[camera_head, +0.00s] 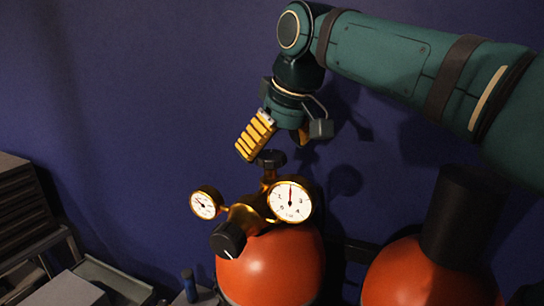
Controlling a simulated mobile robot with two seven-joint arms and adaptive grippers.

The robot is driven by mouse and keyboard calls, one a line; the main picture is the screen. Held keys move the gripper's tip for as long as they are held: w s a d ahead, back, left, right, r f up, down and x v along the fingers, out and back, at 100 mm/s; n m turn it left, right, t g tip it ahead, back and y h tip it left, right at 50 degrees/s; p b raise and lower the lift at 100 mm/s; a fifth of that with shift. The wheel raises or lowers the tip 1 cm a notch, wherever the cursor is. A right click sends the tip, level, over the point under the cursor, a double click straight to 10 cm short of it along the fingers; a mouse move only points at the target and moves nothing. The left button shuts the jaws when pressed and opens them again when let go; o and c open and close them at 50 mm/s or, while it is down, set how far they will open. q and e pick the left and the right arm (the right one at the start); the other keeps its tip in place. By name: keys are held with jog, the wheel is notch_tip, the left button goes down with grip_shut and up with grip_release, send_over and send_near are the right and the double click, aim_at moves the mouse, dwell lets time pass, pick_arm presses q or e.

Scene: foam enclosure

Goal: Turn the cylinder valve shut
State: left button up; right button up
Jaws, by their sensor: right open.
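An orange cylinder (271,268) stands at the bottom middle of the view. A brass valve body (246,216) with two round gauges, a small one on the left (206,203) and a larger one on the right (290,201), sits on its top. A black handwheel (271,158) tops the brass stem. A black knob (228,240) with a white mark sticks out at the front left. My right gripper (276,146) is open just above the handwheel, pointing down, with one yellow ribbed finger to its left. I cannot tell whether it touches the handwheel. My left gripper is out of view.
A second orange cylinder (425,277) with a black cap (463,213) stands at the right. A dark blue wall (120,100) is close behind. Grey shelving and trays (110,280) are at the lower left, with a small blue item (189,285).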

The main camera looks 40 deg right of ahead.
jog(key=shift+x, duration=0.75)
jog(key=shift+c, duration=0.4)
jog(key=c, duration=1.2)
jog(key=shift+m+h+p, duration=0.6)
jog(key=shift+m, duration=1.1)
jog(key=o, duration=1.3)
jog(key=v, duration=1.2)
jog(key=shift+a, duration=0.1)
